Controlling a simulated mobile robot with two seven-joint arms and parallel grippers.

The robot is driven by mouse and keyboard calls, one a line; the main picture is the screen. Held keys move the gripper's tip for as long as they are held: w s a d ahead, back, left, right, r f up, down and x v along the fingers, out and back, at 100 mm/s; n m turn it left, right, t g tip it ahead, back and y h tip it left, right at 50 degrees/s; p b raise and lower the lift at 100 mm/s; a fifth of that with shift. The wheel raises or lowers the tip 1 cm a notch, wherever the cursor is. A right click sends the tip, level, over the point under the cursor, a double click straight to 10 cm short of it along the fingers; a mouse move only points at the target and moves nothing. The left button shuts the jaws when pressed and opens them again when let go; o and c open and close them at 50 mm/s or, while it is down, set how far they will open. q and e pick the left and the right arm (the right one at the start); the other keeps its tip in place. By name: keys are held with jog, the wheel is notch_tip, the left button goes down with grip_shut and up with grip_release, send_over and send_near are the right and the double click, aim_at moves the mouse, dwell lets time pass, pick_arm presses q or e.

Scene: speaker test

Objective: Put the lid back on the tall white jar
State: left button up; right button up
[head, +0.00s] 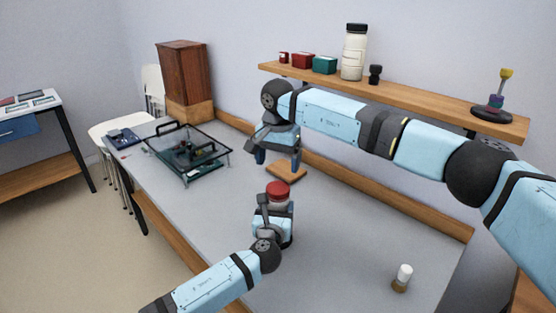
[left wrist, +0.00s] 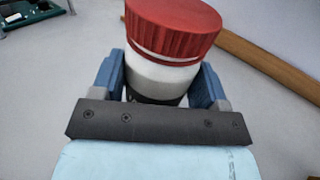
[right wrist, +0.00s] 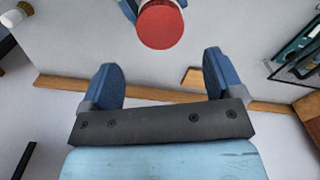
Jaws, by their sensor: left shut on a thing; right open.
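A white jar (left wrist: 162,78) with a red lid (left wrist: 175,22) on top stands between the fingers of my left gripper (left wrist: 163,85), which is shut on its body. In the head view the red lid (head: 278,188) shows above my left gripper (head: 275,206), low over the table; whether the jar touches the table is hidden. The lid looks seated; whether it is tight I cannot tell. My right gripper (head: 278,160) is open and empty, behind and above the jar. In the right wrist view the lid (right wrist: 160,25) lies beyond the open fingers. Another tall white jar (head: 353,56) with a black cap stands on the shelf.
The grey table (head: 345,240) is mostly clear at the right, with a small white-topped shaker (head: 402,278) near its front. A wooden block (head: 286,172) lies near the back edge. A glass-topped case (head: 188,155) stands at left. The wall shelf (head: 420,99) runs behind my right arm.

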aim_at(278, 187)
dwell(0.3)
jog(key=shift+f, duration=4)
jog(key=shift+c, duration=0.3)
